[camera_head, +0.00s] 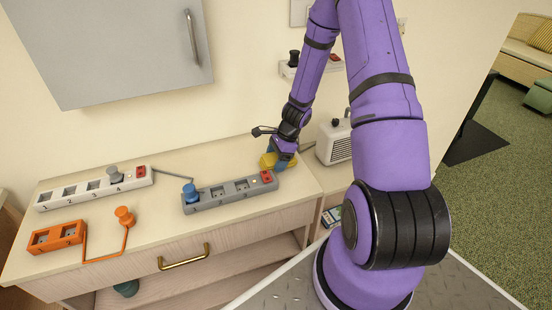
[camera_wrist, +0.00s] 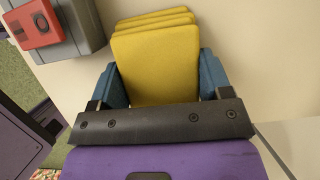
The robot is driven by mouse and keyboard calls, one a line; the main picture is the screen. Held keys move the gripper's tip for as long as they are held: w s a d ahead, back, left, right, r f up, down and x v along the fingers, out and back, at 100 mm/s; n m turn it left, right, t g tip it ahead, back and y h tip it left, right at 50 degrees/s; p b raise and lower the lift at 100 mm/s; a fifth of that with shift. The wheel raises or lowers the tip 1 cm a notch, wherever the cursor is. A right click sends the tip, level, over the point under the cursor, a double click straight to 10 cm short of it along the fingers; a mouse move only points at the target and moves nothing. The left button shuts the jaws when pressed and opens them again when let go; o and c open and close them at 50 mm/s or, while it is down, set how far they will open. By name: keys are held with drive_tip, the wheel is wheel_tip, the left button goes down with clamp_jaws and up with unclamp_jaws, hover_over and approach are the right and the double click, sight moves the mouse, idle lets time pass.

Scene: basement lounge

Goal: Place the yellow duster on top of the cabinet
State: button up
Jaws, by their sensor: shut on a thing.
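The yellow duster (camera_wrist: 158,62) is a layered block between the two blue fingertips of my gripper (camera_wrist: 158,80) in the wrist view. My gripper (camera_head: 279,163) is shut on it. In the head view the duster (camera_head: 268,160) is partly hidden by the gripper. It is over the right part of the wooden top, close to the right end of the grey power strip. I cannot tell whether it touches the top. The wooden drawer unit (camera_head: 230,228) has a brass handle. A grey cabinet (camera_head: 110,45) hangs on the wall at upper left.
On the wooden top are the grey power strip (camera_head: 232,191) with a blue plug, a white power strip (camera_head: 92,188), and an orange socket block (camera_head: 57,238) with an orange plug (camera_head: 125,216). A cream heater-like box (camera_head: 335,142) stands right of the gripper. The top's front middle is clear.

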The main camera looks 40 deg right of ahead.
drive_tip(key=o, duration=0.9)
drive_tip(key=v, duration=1.2)
drive_tip(key=s+a+r+n, duration=0.1)
drive_tip(key=a+r+n, duration=0.4)
drive_tip(key=r, duration=0.7)
drive_tip(key=s+a+r+n+t+h, duration=0.1)
drive_tip(key=s+a+r+n+h, duration=0.1)
drive_tip(key=s+a+r+n, duration=0.5)
drive_tip(key=s+a+r+n+t+h, duration=0.1)
drive_tip(key=s+a+r+n, duration=0.3)
drive_tip(key=r, duration=0.5)
drive_tip(key=s+r+n+t+h, duration=0.1)
drive_tip(key=s+r+n, duration=0.3)
drive_tip(key=s, duration=0.7)
drive_tip(key=shift+s+a+r+n+t, duration=0.35)
drive_tip(key=shift+a+n+t, duration=0.15)
drive_tip(key=shift+n, duration=0.1)
